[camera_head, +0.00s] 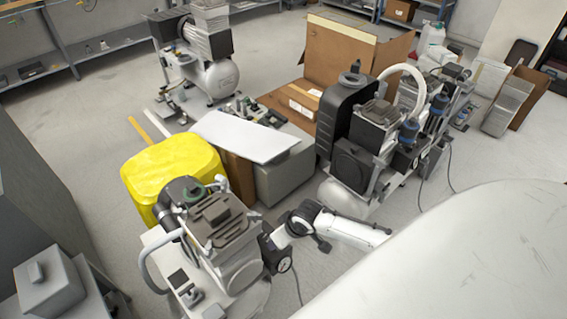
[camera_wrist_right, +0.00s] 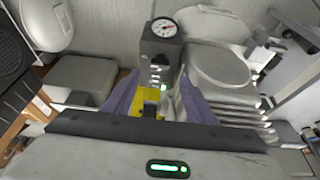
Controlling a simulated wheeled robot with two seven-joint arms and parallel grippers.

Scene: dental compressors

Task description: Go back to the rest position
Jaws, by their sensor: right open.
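My right gripper (camera_head: 287,232) is beside the front compressor (camera_head: 215,235), close to its dark switch box with a round gauge (camera_head: 276,262). In the right wrist view my right gripper (camera_wrist_right: 158,98) has its two purple-grey fingers apart. The box with its white-faced gauge (camera_wrist_right: 161,48) is just beyond the fingertips, and a small green light shows on its lower part. I see nothing held between the fingers; whether they touch the box I cannot tell. My left gripper is not in view.
A yellow container (camera_head: 170,170) stands behind the front compressor. A grey box (camera_head: 285,178) with a white panel (camera_head: 245,136) on it is behind my gripper. More compressors (camera_head: 375,130) stand to the right. Open floor (camera_head: 335,270) lies right of the front compressor.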

